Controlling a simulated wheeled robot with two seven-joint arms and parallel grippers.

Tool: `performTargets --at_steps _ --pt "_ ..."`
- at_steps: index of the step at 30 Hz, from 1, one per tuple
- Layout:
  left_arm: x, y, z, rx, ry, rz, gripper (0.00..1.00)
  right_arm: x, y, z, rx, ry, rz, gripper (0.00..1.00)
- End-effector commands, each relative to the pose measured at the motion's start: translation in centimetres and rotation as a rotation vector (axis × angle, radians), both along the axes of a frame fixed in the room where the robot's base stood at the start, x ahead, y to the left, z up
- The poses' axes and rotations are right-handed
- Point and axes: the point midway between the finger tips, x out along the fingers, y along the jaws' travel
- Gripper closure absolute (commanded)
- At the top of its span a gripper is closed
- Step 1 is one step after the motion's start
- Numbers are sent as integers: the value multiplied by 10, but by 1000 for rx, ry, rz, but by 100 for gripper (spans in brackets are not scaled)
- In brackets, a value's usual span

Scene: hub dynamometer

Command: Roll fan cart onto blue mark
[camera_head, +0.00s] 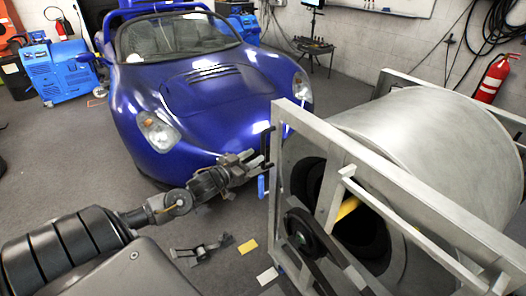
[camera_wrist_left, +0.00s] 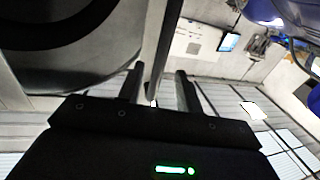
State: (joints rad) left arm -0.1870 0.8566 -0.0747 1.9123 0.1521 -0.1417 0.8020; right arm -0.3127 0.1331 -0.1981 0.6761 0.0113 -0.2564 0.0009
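The fan cart is a big silver drum (camera_head: 420,130) in a square metal tube frame (camera_head: 345,150), at the right of the head view. Its dark fan opening faces left. My left gripper (camera_head: 262,163) is at the frame's near left upright. In the left wrist view its two fingers (camera_wrist_left: 160,88) stand apart, with a metal bar (camera_wrist_left: 161,45) between them; contact is unclear. A small blue piece (camera_head: 261,187) shows just left of the frame. I cannot tell whether it is the floor mark or a cart part. My right gripper is not seen.
A blue sports car (camera_head: 205,90) stands close behind my left gripper. Yellow (camera_head: 248,246) and white (camera_head: 267,275) patches lie on the grey floor near the cart. A dark jointed object (camera_head: 203,250) is beside them. A red extinguisher (camera_head: 491,80) hangs on the right wall.

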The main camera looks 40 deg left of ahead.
Motion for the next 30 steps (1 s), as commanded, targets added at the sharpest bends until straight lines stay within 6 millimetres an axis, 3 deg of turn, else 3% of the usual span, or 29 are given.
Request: performTargets --at_steps 9,22,30 --pt "44 -4 1 -1 -2 2 65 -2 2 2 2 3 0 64" --pt "53 -5 -1 0 1 0 65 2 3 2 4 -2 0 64" --pt "53 -5 -1 0 1 0 98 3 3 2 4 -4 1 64"
